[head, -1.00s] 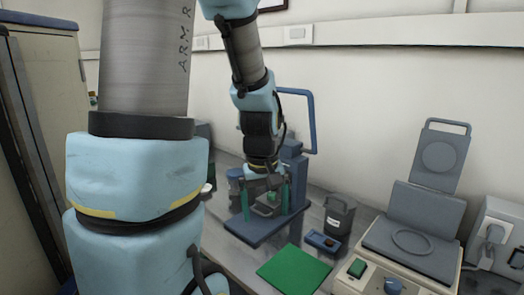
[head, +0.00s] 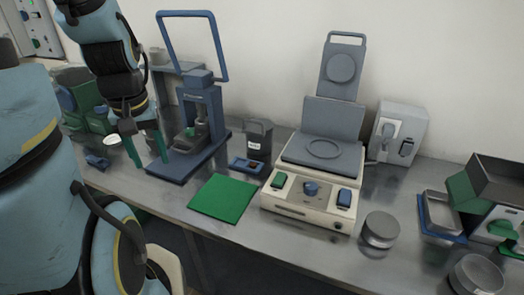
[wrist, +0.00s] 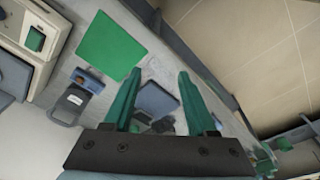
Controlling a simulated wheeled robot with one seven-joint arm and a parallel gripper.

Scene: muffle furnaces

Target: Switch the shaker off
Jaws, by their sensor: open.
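The cream unit (head: 310,205) with a grey ringed platform and a raised lid, which looks like the shaker, stands mid-bench in the head view. My gripper (head: 153,163) is open and empty, left of the unit, by the left side of the blue press. Its green fingers (wrist: 157,73) point forward in the wrist view.
The blue press (head: 200,120) with a tall handle stands between my gripper and the unit. A green mat (head: 224,198), a dark bin (head: 258,138) and a small blue tray (head: 247,165) lie between. Round tins (head: 380,230) stand right of the unit.

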